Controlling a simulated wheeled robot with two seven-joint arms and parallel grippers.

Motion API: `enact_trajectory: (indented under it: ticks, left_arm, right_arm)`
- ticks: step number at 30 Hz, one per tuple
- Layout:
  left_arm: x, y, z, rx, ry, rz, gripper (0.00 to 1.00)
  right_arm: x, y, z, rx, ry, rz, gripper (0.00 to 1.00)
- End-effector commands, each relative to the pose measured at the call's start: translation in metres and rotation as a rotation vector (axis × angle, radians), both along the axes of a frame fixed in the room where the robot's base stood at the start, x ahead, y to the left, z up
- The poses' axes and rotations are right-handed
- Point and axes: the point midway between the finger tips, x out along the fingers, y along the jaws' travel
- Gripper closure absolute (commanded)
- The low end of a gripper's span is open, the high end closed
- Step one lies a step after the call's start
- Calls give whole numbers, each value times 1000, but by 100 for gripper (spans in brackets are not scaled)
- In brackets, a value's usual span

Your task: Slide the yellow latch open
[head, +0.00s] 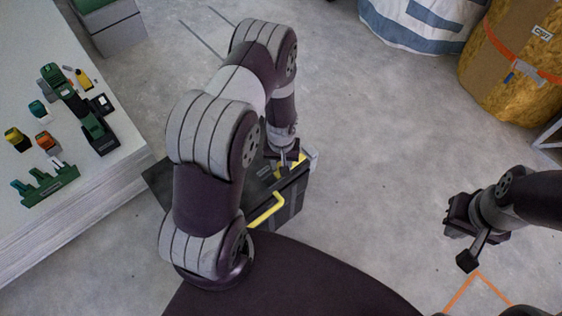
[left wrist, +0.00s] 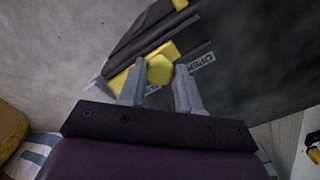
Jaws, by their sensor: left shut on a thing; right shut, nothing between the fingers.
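A dark case (head: 292,200) stands on the floor, partly hidden behind my left arm. A yellow latch (head: 293,163) is near its far right corner. My left gripper (head: 288,158) reaches down to it; its fingertips are hard to make out in the head view. In the left wrist view, the fingers of my left gripper (left wrist: 158,80) are on both sides of the yellow latch knob (left wrist: 159,70), shut on it. A pale label reading OPEN (left wrist: 201,62) lies just right of the knob. My right gripper (head: 458,215) is shut and empty, off to the right above the floor.
A yellow handle (head: 267,209) is on the case's near side. A white table (head: 45,225) with several small coloured parts stands at the left. A yellow-brown barrel (head: 515,60) and a white-and-blue bag (head: 415,25) stand at the back right. Floor between case and right gripper is clear.

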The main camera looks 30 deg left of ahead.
Motion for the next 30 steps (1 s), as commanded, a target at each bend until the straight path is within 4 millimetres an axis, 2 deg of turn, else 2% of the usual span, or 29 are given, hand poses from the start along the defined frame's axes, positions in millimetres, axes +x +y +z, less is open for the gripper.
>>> enact_trajectory:
  ticks: [1, 5, 6, 7, 8, 17, 20, 27, 30]
  left_arm:
    - [-8, 0, -4, -3, 22, 2, 100]
    - [-10, 0, -5, -3, 26, 2, 100]
    - [-10, 0, -5, -3, 26, 2, 54]
    - [-10, 0, -5, -3, 26, 2, 44]
    - [-9, 0, -5, -4, 24, 2, 41]
    - [-7, 0, 0, -2, 19, 2, 41]
    - [-6, 0, 18, -2, 16, 2, 41]
    - [-8, 1, 85, -2, 18, 2, 41]
    - [-8, 1, 105, -2, 19, 3, 41]
  right_arm:
    - [0, 0, -1, 0, 0, 0, 100]
    - [0, 0, -1, 0, 1, 0, 100]
    - [0, 0, -1, 0, 1, 0, 100]
    - [0, 0, -1, 0, 1, 0, 100]
    - [0, 0, -1, 0, 0, 0, 100]
    - [0, 0, 1, 0, 0, 0, 100]
    - [0, 0, 9, 0, 1, 0, 100]
    - [0, 0, 32, 0, 0, 0, 100]
    - [0, 0, 38, 0, 0, 0, 100]
